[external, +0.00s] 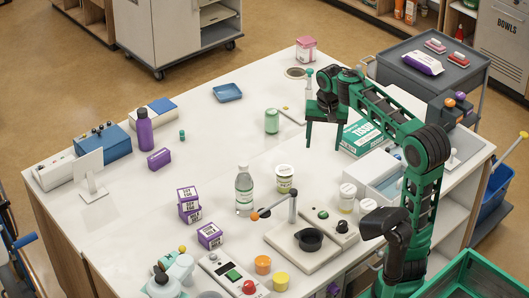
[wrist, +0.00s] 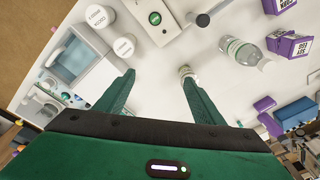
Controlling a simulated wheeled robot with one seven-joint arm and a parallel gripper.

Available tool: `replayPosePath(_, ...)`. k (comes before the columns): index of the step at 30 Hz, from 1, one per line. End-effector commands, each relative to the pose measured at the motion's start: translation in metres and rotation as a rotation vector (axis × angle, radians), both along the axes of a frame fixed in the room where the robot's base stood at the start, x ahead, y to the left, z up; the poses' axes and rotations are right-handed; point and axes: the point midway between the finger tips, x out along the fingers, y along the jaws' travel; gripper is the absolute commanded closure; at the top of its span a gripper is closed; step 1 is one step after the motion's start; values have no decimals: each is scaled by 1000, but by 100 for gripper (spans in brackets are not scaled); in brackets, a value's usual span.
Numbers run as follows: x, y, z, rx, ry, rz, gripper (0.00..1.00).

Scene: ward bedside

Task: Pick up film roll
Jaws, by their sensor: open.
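I cannot tell for certain which thing is the film roll. A small green cylinder (external: 182,134) stands alone near the purple bottle; a larger pale green can (external: 272,121) stands left of my gripper. My gripper (external: 322,146) is open and points down above the white table, right of the can. In the wrist view its two fingers (wrist: 158,78) are spread, with bare tabletop between them. A white-lidded cup (wrist: 186,72) shows by the right fingertip; it also stands mid-table in the external view (external: 285,178).
A clear bottle (external: 244,190), purple boxes (external: 189,205) and a stand with a black bowl (external: 309,240) are nearer the front. White-lidded jars (external: 347,197) and a tissue box (external: 365,136) are close to my arm. The table's middle left has free room.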

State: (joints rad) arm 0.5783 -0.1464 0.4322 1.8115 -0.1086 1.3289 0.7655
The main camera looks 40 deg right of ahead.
Motion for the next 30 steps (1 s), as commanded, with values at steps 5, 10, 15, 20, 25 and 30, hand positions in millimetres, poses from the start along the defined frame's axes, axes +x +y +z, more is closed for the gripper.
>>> replayPosePath(5, 70, 83, -31, 162, -61, -86, 38)
replayPosePath(10, 110, 178, -44, 391, -66, -196, 38)
replayPosePath(15, 124, 279, -35, 666, 18, -325, 38)
replayPosePath(20, 121, 346, -11, 874, 147, -432, 38)
replayPosePath(25, 112, 386, 14, 1010, 272, -506, 38)
replayPosePath(30, 104, 412, 38, 1111, 390, -565, 38)
